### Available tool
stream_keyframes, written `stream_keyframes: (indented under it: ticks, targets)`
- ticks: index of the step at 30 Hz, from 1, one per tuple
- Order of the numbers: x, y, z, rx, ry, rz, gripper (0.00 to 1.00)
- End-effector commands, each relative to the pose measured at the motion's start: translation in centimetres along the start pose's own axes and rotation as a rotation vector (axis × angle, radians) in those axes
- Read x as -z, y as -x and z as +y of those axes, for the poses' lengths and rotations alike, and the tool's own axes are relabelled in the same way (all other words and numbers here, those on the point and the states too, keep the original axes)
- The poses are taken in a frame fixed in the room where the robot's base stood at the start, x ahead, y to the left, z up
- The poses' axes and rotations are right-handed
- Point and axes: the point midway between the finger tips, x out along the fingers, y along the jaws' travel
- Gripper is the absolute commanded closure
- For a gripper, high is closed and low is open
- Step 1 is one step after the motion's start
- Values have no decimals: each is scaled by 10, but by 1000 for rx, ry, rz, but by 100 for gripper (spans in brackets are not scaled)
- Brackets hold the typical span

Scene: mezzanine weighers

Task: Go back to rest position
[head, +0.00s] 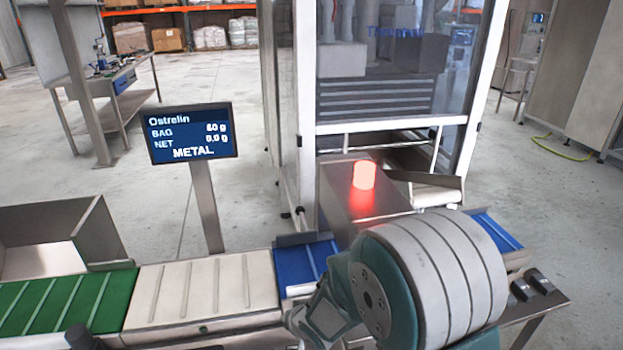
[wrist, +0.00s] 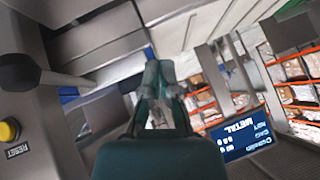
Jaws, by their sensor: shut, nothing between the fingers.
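My gripper (wrist: 160,85) is shut and empty in the wrist view, its fingers together in front of the machine. In the head view my arm's large white and teal joint covers part of the conveyor, and the fingertips are hidden or too unclear to make out. The arm is over the right part of the conveyor line, in front of the metal detector box (head: 335,200), whose red lamp (head: 364,175) is lit.
A display (head: 192,133) reading METAL stands behind the belts. The green belt (head: 70,302), white belt (head: 205,288) and blue belt (head: 306,262) show no bags. A yellow reset button (wrist: 9,130) is at the wrist view's left. A steel bin (head: 62,235) stands behind the green belt.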

Motion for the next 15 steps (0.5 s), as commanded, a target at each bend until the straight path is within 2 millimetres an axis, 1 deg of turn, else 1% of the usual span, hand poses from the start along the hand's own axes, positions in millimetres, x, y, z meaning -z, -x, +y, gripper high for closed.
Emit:
stream_keyframes:
  ticks: [1,3,5,6,11,12,14,15]
  targets:
    - [16,19,7,-34,6,21,100]
    - [30,43,18,-87,17,30,100]
    - [41,64,26,-130,26,36,100]
    - [47,78,32,-156,29,38,100]
    - [61,138,52,-254,37,33,100]
    - [63,153,56,-275,36,30,100]
    - [63,175,63,-304,37,21,100]
    - [62,190,66,-322,35,15,100]
